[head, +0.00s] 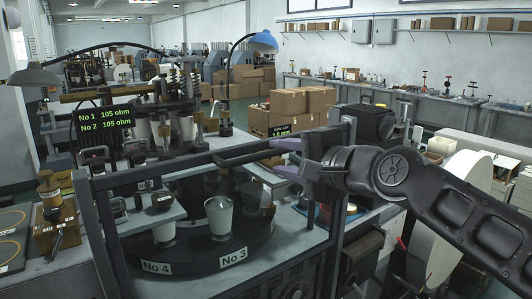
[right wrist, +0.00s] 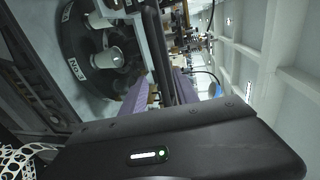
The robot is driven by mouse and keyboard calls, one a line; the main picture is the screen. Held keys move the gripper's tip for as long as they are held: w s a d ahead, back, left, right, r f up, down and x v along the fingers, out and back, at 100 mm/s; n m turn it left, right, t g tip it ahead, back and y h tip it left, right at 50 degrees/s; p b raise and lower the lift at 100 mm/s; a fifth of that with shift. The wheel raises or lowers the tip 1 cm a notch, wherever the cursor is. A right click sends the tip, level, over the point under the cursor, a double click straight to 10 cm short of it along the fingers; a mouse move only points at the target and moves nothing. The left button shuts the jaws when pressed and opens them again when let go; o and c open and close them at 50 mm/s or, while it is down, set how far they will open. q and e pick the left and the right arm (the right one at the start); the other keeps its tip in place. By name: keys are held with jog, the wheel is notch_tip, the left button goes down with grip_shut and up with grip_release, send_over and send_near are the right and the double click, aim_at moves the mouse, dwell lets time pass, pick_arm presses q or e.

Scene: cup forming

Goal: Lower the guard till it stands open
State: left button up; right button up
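The guard is a dark metal frame whose top rail (head: 130,178) crosses in front of the round table. A black looped handle (head: 240,155) sticks out along its top rail; it also shows as a black bar in the right wrist view (right wrist: 157,45). My right gripper (head: 286,158) has purple fingers at the handle's right end. In the right wrist view the fingers (right wrist: 162,90) stand apart on either side of the bar, with a gap visible; contact is hard to tell. My left gripper is not in view.
Behind the guard, a dark round table (head: 200,255) marked No 3 and No 4 carries pale cups (head: 220,216). A blue lamp (head: 263,42) and a display (head: 104,121) stand behind. A large white drum (head: 440,235) is at the right, below my right arm.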

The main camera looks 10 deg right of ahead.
aim_at(268, 156)
jog(key=p+x, duration=0.1)
jog(key=x, duration=0.4)
jog(key=shift+w+a, duration=0.15)
jog(key=shift+w, duration=0.25)
jog(key=shift+c, duration=0.5)
grip_shut()
jog(key=shift+f, duration=0.1)
dwell(0.4)
